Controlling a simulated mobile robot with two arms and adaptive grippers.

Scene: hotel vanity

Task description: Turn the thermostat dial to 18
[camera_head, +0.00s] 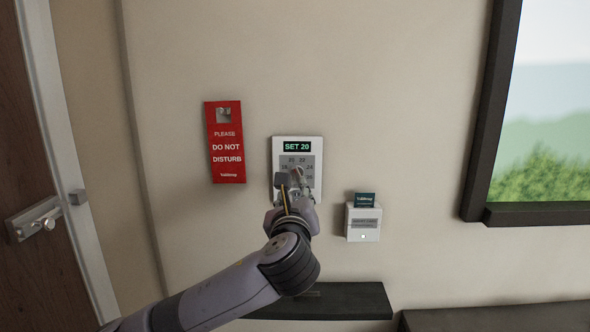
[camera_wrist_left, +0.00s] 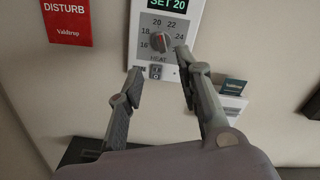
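The thermostat (camera_head: 314,143) is a white wall panel with a green display reading SET 20. Its grey dial (camera_wrist_left: 161,41) shows in the left wrist view, with numbers from 16 up to at least 24 around it. My left gripper (camera_head: 294,180) is in front of the thermostat and hides part of it in the head view. In the left wrist view the two fingers of my left gripper (camera_wrist_left: 158,72) are spread apart with nothing between them, just below the dial. A small switch marked HEAT sits under the dial. My right gripper is not in view.
A red DO NOT DISTURB sign (camera_head: 226,143) hangs left of the thermostat. A white card holder (camera_head: 362,222) with a dark card is to the right. A dark shelf (camera_head: 340,301) is below. A door (camera_head: 25,180) is at left, a framed window or picture (camera_head: 487,110) at right.

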